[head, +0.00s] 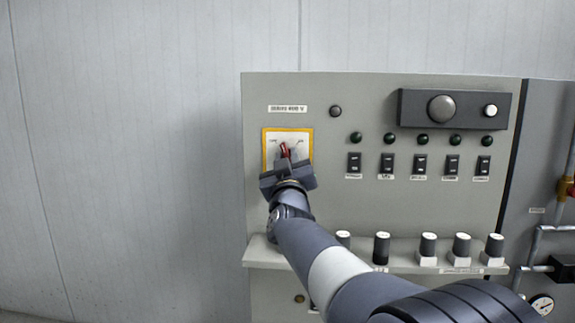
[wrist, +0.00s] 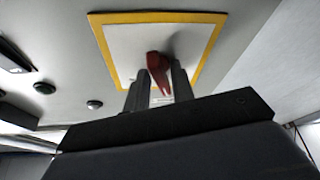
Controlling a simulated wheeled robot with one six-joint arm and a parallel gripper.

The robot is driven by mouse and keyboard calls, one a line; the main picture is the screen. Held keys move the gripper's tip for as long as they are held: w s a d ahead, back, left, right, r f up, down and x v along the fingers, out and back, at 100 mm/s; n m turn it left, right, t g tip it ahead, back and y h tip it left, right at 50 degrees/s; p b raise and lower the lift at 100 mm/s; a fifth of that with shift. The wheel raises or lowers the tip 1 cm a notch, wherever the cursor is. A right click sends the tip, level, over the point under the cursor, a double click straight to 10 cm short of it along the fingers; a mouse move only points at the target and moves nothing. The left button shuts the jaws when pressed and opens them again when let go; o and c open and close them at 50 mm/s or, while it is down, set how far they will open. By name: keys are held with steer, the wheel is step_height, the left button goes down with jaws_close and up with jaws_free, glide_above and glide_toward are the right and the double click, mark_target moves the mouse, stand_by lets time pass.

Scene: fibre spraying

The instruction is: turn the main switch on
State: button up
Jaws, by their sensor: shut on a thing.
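The main switch is a red handle (head: 285,150) on a white plate with a yellow border (head: 265,148), at the upper left of the grey control panel. In the head view the handle is partly hidden by my gripper and looks close to upright, leaning slightly left. In the wrist view the red handle (wrist: 155,67) stands out from the plate, between the two fingers. My gripper (head: 286,160) is at the plate, shut on the red handle; it also shows in the wrist view (wrist: 157,85).
Right of the switch are black rocker switches (head: 388,163) under several dark green lamps (head: 390,138). A dark box (head: 470,107) with a large grey button sits above. Several knobs (head: 382,248) stand along a ledge below. The wall (head: 120,130) on the left is bare.

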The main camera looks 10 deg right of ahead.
steer(key=m+g+h+p, duration=0.1)
steer(key=m+h, duration=0.1)
steer(key=m, duration=0.4)
steer(key=m+g+h, duration=0.1)
steer(key=m+h, duration=0.2)
steer(key=m, duration=0.3)
steer(key=m+g+h+p, duration=0.1)
steer(key=m+g+h, duration=0.1)
steer(key=m, duration=0.4)
steer(key=shift+w+a+h+p, duration=0.15)
steer(key=shift+a+h+p, duration=0.2)
steer(key=shift+h, duration=0.15)
steer(key=shift+m+g, duration=0.3)
steer(key=o, duration=0.7)
steer(key=b+v, duration=0.3)
steer(key=v, duration=0.8)
steer(key=shift+w, duration=0.1)
